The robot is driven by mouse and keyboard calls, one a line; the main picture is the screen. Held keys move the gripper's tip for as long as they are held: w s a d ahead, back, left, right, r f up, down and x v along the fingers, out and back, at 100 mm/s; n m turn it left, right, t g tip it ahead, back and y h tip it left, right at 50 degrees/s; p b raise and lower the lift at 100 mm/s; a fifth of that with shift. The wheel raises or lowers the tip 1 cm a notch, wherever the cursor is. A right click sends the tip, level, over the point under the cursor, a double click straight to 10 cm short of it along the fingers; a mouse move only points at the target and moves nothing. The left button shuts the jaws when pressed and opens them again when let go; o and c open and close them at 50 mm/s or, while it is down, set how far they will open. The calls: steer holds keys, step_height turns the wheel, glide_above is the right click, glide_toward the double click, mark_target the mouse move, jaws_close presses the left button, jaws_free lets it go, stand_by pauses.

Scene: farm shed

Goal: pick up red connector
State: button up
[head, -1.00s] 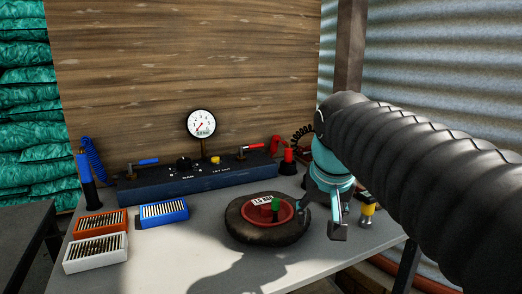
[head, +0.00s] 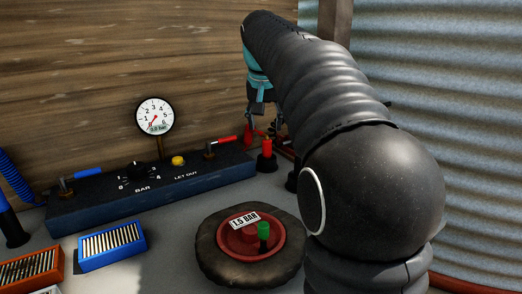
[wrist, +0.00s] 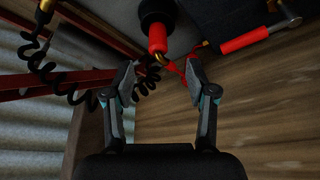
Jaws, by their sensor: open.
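The red connector (head: 267,147) stands upright by the right end of the dark blue panel, in a holder. In the wrist view the red connector (wrist: 157,38) points from a dark round base towards the gap between my fingers, with a brass-coloured end. My gripper (head: 263,122) is in the air above the connector, partly hidden by my arm in the head view. In the wrist view my gripper (wrist: 158,80) is open, and nothing is held between its fingers. The connector appears beyond the fingertips, roughly centred between them.
The blue panel (head: 150,196) has a red lever (head: 223,140), which also shows close by in the wrist view (wrist: 243,40). A black coiled hose (wrist: 65,80) hangs to the left there. A tyre (head: 215,262) lies at the front. A wooden wall (head: 80,90) stands behind.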

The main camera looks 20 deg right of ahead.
mark_target(267, 140)
steer(key=x, duration=0.9)
steer(key=shift+d+f, duration=0.15)
steer(key=shift+d, duration=0.1)
jaws_close()
